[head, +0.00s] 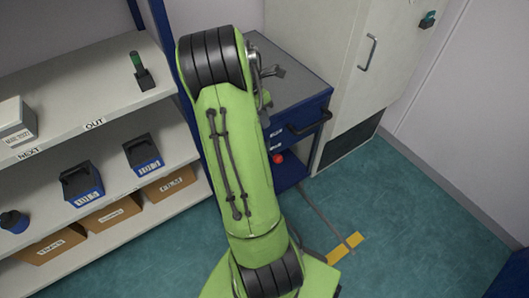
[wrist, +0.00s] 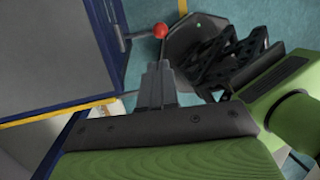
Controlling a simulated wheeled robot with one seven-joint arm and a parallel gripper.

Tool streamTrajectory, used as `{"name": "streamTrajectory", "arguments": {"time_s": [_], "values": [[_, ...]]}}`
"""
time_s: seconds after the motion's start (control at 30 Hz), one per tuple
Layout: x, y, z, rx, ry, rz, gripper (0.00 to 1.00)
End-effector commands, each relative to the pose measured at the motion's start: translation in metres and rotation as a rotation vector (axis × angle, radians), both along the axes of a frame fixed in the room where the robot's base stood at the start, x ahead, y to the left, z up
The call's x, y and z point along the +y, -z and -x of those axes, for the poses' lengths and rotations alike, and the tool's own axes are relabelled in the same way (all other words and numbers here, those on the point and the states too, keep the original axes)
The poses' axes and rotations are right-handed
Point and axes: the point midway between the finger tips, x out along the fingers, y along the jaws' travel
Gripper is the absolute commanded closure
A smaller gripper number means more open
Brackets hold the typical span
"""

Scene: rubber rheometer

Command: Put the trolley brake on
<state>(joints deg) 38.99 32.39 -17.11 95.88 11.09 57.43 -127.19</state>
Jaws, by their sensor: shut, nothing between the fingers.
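The trolley (head: 290,95) is a blue cabinet with a grey top and a dark drawer handle, standing behind my green arm. A red ball knob (head: 277,159) shows low on its front. In the wrist view, the red knob (wrist: 161,30) sits at the end of a short metal lever (wrist: 138,35) beside the blue-edged trolley side (wrist: 60,50). My gripper (wrist: 158,66) is shut and empty, its fingertips just below the knob in that picture. I cannot tell whether they touch it. In the head view my arm hides much of the trolley's left side.
A white shelf unit (head: 75,130) with blue posts stands at the left, holding bins and boxes. A pale cabinet (head: 335,60) with a handle stands behind the trolley. A cable and yellow floor marks (head: 345,246) lie on the teal floor, which is clear to the right.

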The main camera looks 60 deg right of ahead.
Motion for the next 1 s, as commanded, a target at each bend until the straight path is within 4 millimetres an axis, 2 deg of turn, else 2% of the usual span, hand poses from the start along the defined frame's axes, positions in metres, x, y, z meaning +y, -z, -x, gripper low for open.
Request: {"name": "streamTrajectory", "arguments": {"time_s": [0.17, 0.27, 0.73, 0.9, 1.0], "values": [[0.001, 0.001, 0.0, 0.0, 0.0, -0.001, 1.0], [0.0, 0.011, 0.003, 0.001, 0.002, -0.002, 1.0], [-0.008, 0.109, 0.028, 0.0, 0.002, -0.003, 1.0], [-0.01, 0.131, 0.034, -0.001, 0.0, -0.002, 1.0], [-0.01, 0.135, 0.036, -0.002, 0.0, -0.001, 1.0]]}}
